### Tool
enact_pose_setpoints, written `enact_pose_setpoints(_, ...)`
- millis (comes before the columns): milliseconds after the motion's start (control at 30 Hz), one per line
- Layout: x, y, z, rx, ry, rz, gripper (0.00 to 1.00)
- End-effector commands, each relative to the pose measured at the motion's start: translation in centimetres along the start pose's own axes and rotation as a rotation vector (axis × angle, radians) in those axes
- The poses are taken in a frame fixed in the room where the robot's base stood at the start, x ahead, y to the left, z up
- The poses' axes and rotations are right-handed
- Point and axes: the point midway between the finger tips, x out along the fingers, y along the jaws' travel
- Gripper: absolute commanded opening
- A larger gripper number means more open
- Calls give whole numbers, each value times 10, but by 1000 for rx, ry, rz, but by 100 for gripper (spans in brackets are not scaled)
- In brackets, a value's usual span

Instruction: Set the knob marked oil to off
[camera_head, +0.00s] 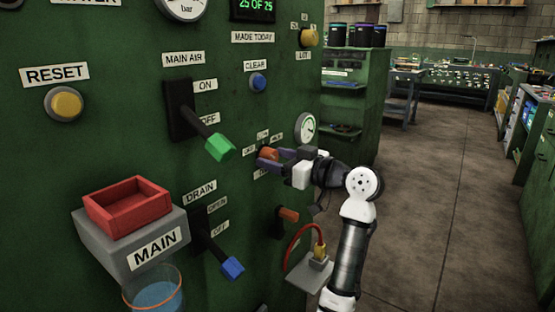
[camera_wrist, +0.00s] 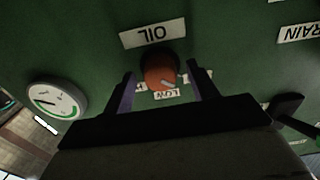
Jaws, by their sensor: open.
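The orange-red oil knob (camera_head: 268,153) is on the green panel, partly covered by my gripper (camera_head: 276,160). In the wrist view the knob (camera_wrist: 158,68) sits beside an upside-down OIL label (camera_wrist: 154,34). A pale mark (camera_wrist: 168,85) on its face points towards the LOW label (camera_wrist: 168,95). An OFF label (camera_head: 249,151) is left of the knob in the head view; a finger seems to hide it in the wrist view. My open gripper (camera_wrist: 161,82) has one finger on each side of the knob. I cannot tell whether they touch it.
A round gauge (camera_head: 305,128) is close to the right of the knob. The green-tipped main air lever (camera_head: 219,147) and blue-tipped drain lever (camera_head: 232,268) stick out to the left. An orange handle (camera_head: 288,215) and red hose (camera_head: 300,232) are below. Open floor (camera_head: 430,190) lies right.

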Motion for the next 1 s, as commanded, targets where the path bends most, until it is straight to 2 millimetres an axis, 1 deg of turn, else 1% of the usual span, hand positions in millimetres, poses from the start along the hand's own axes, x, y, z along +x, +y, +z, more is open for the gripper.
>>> enact_pose_setpoints(133,-3,0,0,0,0,1,58)
enact_pose_setpoints(267,-18,1,0,0,1,2,58)
enact_pose_setpoints(367,-38,1,0,1,1,4,58)
enact_pose_setpoints(600,-94,1,0,0,1,4,58)
enact_pose_setpoints(700,-112,0,0,-1,0,3,58)
enact_pose_setpoints(833,-129,0,0,0,1,2,58)
enact_pose_setpoints(1000,-138,0,0,0,-1,0,58)
